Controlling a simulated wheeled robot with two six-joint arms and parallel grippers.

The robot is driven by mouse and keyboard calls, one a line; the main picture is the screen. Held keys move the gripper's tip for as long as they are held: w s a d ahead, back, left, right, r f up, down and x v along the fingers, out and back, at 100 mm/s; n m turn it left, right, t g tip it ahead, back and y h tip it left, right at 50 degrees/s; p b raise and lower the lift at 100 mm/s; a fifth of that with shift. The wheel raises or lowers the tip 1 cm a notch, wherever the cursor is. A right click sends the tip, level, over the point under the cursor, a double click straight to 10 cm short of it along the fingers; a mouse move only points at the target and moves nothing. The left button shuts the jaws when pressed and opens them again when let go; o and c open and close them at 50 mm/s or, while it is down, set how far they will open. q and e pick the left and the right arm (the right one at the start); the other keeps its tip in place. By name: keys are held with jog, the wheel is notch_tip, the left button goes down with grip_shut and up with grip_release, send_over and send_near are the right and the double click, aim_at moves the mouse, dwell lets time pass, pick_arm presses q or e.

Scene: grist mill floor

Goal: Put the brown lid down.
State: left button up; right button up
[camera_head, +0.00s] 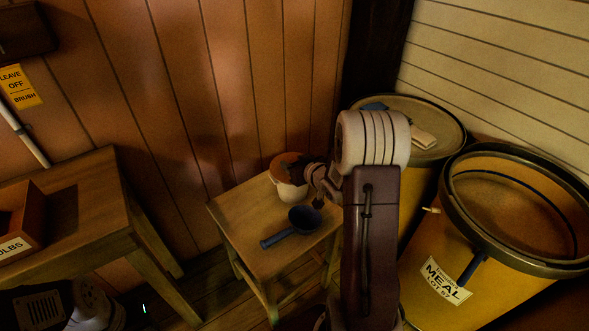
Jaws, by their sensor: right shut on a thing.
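The brown lid (283,160) is over a cream crock (288,190) on a small wooden stool. My right gripper (303,168) reaches in from the right and is shut on the lid. The gripper's dark fingers cover part of the lid, so I cannot tell whether it touches the crock's rim or is held just above it. My left gripper does not show; only what looks like part of my left arm is at the lower left.
A dark blue scoop (304,218) lies on the stool (240,222) in front of the crock. A closed barrel (455,142) and an open meal barrel (425,308) stand right. A wooden table (95,190) with a box (18,220) stands left.

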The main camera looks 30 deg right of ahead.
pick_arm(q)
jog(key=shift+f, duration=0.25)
pick_arm(e)
jog(key=shift+f, duration=0.45)
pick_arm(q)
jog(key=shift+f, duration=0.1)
pick_arm(e)
jog(key=shift+f, duration=0.1)
jog(key=shift+f, duration=0.15)
jog(key=o, duration=1.4)
jog(key=shift+c, duration=0.2)
jog(key=shift+r, duration=0.2)
